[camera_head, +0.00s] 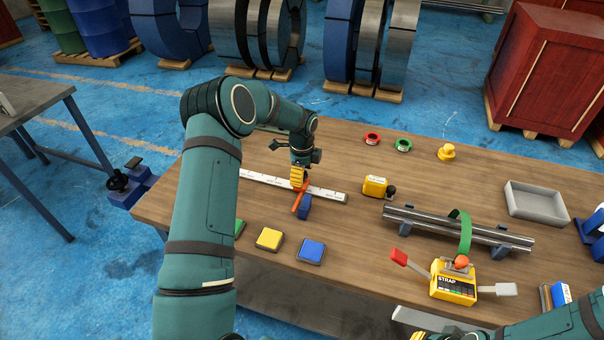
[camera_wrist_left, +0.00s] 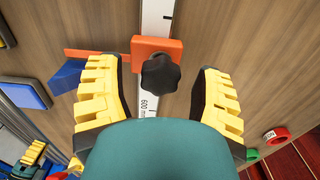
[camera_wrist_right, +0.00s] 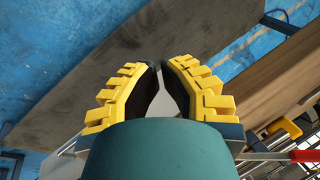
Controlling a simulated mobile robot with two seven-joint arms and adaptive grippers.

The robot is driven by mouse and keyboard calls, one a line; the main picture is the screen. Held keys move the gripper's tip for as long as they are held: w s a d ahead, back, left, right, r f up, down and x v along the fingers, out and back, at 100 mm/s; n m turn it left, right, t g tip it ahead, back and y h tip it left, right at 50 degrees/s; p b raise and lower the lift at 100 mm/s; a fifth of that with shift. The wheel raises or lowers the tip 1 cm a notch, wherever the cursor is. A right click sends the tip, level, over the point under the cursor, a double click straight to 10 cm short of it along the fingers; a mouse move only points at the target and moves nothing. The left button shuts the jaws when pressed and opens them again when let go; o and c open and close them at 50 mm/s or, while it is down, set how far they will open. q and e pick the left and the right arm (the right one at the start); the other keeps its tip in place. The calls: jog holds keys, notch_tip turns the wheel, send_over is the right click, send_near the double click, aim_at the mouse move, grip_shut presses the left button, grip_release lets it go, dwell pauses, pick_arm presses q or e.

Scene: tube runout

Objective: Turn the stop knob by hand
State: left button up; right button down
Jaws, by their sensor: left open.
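The stop knob (camera_wrist_left: 160,75) is black and lobed, on top of an orange stop block (camera_wrist_left: 143,48). The block sits on the white measuring scale (camera_wrist_left: 158,20), near a 600 mm mark. My left gripper (camera_wrist_left: 157,84) is open, with one yellow finger on each side of the knob and a visible gap to each. In the head view my left gripper (camera_head: 298,174) points down at the orange stop (camera_head: 299,200), and the knob is hidden. My right gripper (camera_wrist_right: 159,66) looks shut and empty, its fingertips nearly together, low and away from the stop.
A blue block (camera_head: 305,207) stands beside the stop. Yellow (camera_head: 270,238) and blue (camera_head: 311,251) pads lie nearer me. To the right are steel tubes (camera_head: 460,230) with a green strap, a yellow strap tool (camera_head: 452,282) and a grey tray (camera_head: 537,202).

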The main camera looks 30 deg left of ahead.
pick_arm(q)
jog(key=shift+r+p, duration=1.8)
jog(key=shift+r, duration=1.25)
jog(key=shift+f, duration=0.1)
